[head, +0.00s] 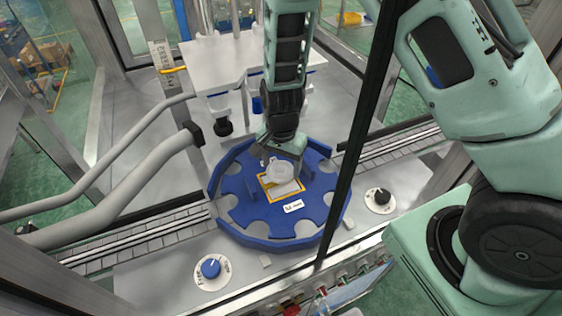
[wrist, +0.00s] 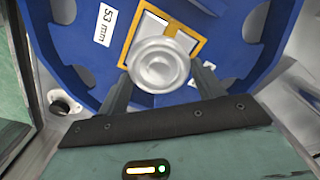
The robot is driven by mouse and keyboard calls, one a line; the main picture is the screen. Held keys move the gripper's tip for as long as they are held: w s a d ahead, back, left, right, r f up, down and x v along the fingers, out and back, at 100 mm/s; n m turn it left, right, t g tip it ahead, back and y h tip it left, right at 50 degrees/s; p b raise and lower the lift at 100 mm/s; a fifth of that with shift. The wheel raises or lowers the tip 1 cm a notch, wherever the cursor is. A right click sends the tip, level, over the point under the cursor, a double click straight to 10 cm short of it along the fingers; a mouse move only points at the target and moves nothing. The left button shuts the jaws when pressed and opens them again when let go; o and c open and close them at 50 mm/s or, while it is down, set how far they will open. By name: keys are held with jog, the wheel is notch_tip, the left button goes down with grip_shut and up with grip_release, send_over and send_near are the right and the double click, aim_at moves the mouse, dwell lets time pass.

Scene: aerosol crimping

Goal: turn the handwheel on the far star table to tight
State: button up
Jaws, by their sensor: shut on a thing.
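The blue star table (head: 232,205) with scalloped pockets lies below my arm in the head view; its blue plate (wrist: 235,25) also fills the top of the wrist view. A round silvery piece with concentric rings, which looks like the handwheel (head: 281,172), sits over the yellow-framed panel near the table's middle. The handwheel also shows in the wrist view (wrist: 158,66). My gripper (head: 283,160) reaches down onto it, and in the wrist view its fingers (wrist: 163,80) lie either side of it, shut on it. The contact points are partly hidden, and I see no tight mark.
A blue dial knob (head: 211,268) and a black dial knob (head: 379,196) stand on the deck beside the star table. A conveyor (head: 140,236) runs either side. A grey machine head (head: 215,65) stands behind. A dark frame post (head: 352,165) crosses the foreground.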

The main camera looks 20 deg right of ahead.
aim_at(282, 168)
jog(key=shift+m, duration=0.3)
jog(key=o, duration=1)
jog(key=shift+c, duration=0.2)
jog(key=shift+r, duration=0.1)
notch_tip(282, 168, up, 12)
jog(key=b, duration=0.2)
